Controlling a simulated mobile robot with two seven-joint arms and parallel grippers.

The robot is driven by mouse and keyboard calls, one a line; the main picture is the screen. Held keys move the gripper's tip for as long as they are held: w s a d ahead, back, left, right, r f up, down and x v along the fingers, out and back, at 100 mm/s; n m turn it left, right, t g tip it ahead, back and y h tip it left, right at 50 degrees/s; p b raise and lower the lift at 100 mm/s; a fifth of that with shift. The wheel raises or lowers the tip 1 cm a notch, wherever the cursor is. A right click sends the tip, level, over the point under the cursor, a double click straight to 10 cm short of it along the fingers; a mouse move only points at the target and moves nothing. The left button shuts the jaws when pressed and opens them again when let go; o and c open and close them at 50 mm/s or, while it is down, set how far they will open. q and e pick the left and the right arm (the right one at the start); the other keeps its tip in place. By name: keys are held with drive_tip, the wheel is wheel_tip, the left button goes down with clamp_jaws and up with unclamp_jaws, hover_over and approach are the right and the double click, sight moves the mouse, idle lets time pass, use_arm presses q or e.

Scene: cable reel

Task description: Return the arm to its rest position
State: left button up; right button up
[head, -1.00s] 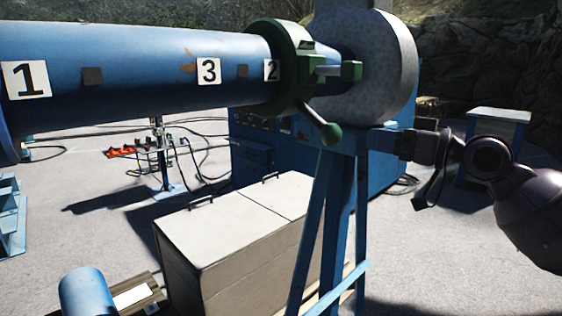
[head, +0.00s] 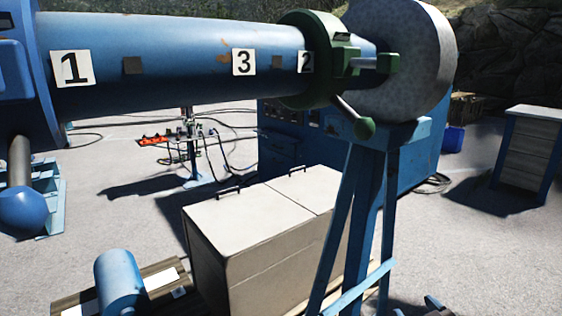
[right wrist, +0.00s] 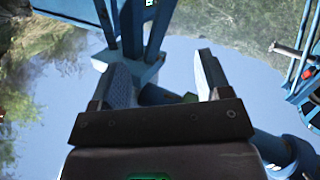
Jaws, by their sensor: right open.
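My right gripper (right wrist: 162,62) is open in the right wrist view, its two dark fingers apart with nothing held between them. Blue metal struts show behind the fingers, and I cannot tell the distance to them. In the head view only a small dark part of my right arm or gripper (head: 434,304) shows at the bottom edge, below and right of the blue stand (head: 367,200). My left gripper is not in view.
A large blue cylinder (head: 190,65) with number labels and a green collar (head: 318,60) spans the top. A pale lidded box (head: 265,215) stands left of the stand. Open paving lies right of it.

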drive_tip(key=s+a+f+m+g+h, duration=0.1)
drive_tip(key=s+f+m+g+h, duration=0.2)
drive_tip(key=s+f, duration=1.5)
drive_tip(key=s+m+g, duration=0.1)
drive_tip(key=s, duration=0.2)
drive_tip(key=shift+f+g, duration=0.2)
drive_tip(key=shift+g, duration=0.1)
drive_tip(key=shift+a, duration=0.1)
idle(0.6)
